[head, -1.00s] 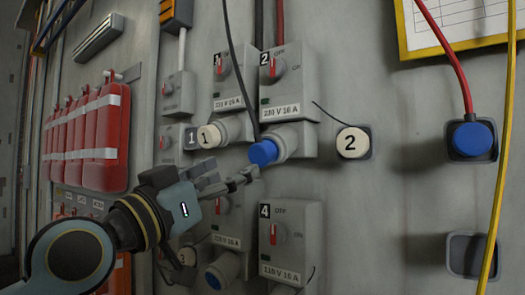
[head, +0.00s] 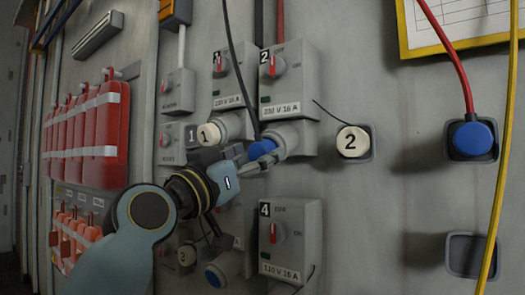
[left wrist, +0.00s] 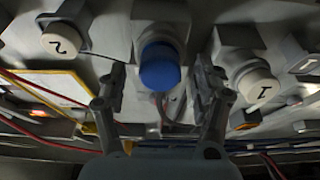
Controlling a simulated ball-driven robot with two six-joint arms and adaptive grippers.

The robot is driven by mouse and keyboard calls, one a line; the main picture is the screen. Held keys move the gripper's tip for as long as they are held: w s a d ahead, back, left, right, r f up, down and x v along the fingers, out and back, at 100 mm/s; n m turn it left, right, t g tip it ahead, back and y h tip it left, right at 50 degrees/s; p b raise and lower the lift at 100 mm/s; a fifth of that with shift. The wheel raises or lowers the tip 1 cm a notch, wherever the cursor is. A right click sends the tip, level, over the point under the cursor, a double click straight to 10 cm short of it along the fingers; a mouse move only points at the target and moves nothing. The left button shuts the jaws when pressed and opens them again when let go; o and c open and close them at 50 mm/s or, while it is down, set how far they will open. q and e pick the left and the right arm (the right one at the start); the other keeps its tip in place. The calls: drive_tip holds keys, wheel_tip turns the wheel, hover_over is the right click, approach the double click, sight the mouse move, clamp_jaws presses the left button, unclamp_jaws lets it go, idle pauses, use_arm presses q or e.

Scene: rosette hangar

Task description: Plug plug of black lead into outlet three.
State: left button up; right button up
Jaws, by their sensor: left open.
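The black lead (head: 240,75) hangs from above and runs to a blue plug (head: 262,148) at the socket of outlet two (head: 292,138). My left gripper (head: 258,160) is open at this plug. In the left wrist view the blue plug (left wrist: 160,66) shows between the spread fingers (left wrist: 160,88), with a gap on each side. The box below outlet one, likely outlet three (head: 236,222), is mostly hidden behind my left arm and its number cannot be read. Its socket (head: 230,264) shows a blue face. My right gripper is out of view.
Outlet one (head: 228,80) is at upper left with a white cap marked 1 (head: 209,134). Outlet four (head: 292,240) is below. A cap marked 2 (head: 352,142), a red lead's blue plug (head: 473,138) and an empty holder (head: 472,255) are right. A yellow cable (head: 503,130) hangs there.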

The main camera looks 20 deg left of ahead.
sight(257, 156)
use_arm(q)
drive_tip(key=shift+x, duration=0.9)
idle(0.8)
drive_tip(key=shift+c, duration=0.2)
clamp_jaws()
drive_tip(key=shift+f, duration=0.1)
drive_tip(key=shift+s+f, duration=0.1)
drive_tip(key=shift+s, duration=0.05)
drive_tip(key=shift+s+a+f+b, duration=0.1)
drive_tip(key=shift+s+a+b, duration=0.2)
drive_tip(key=shift+s, duration=0.35)
drive_tip(key=shift+b+v, duration=0.3)
drive_tip(key=shift+v, duration=1.8)
